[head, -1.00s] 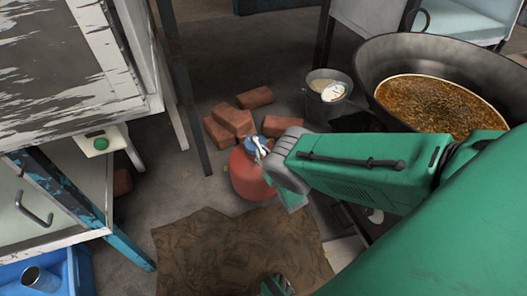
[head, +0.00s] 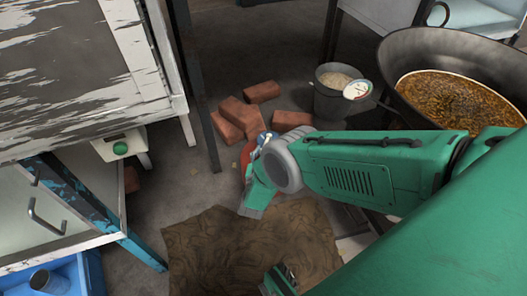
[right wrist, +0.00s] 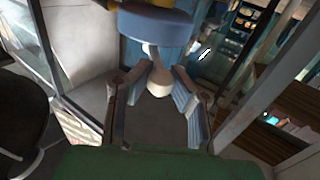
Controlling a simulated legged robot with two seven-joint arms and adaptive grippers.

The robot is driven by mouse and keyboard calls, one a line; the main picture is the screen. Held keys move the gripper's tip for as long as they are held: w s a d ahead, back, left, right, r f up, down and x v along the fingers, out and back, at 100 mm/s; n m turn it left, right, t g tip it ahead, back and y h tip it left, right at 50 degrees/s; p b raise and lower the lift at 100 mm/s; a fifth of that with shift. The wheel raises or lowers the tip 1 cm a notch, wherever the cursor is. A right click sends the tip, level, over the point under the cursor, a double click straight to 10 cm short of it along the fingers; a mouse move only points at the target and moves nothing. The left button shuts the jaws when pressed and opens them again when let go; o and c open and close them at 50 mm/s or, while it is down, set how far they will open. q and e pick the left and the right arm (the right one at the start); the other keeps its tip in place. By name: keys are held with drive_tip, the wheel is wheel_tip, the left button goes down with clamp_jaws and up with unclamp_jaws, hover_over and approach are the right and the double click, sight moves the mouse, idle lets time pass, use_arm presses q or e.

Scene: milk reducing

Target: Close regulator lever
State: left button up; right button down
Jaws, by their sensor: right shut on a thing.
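The red gas cylinder (head: 246,160) stands on the floor in the middle of the head view, mostly hidden behind my right wrist. In the right wrist view, the round blue regulator (right wrist: 155,27) is at the top centre. A pale lever (right wrist: 158,84) hangs below it, between the fingers of my right gripper (right wrist: 160,75). The right gripper is shut on this lever.
Several bricks (head: 239,117) and a grey bucket (head: 332,98) lie behind the cylinder. A large pan (head: 455,60) of brown food stands at right. A cabinet (head: 70,75) and blue crate (head: 75,275) are at left. A brown mat (head: 215,250) covers the floor in front.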

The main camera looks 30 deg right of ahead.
drive_tip(key=shift+w+a+f+m+g+h, duration=0.15)
drive_tip(key=shift+w+a+m+g+h, duration=0.1)
drive_tip(key=shift+a+m+g+h, duration=0.3)
drive_tip(key=shift+d, duration=0.1)
drive_tip(key=c, duration=1.4)
unclamp_jaws()
drive_tip(key=shift+o, duration=0.2)
drive_tip(key=shift+w, duration=0.1)
drive_tip(key=shift+d, duration=0.1)
drive_tip(key=v, duration=1.2)
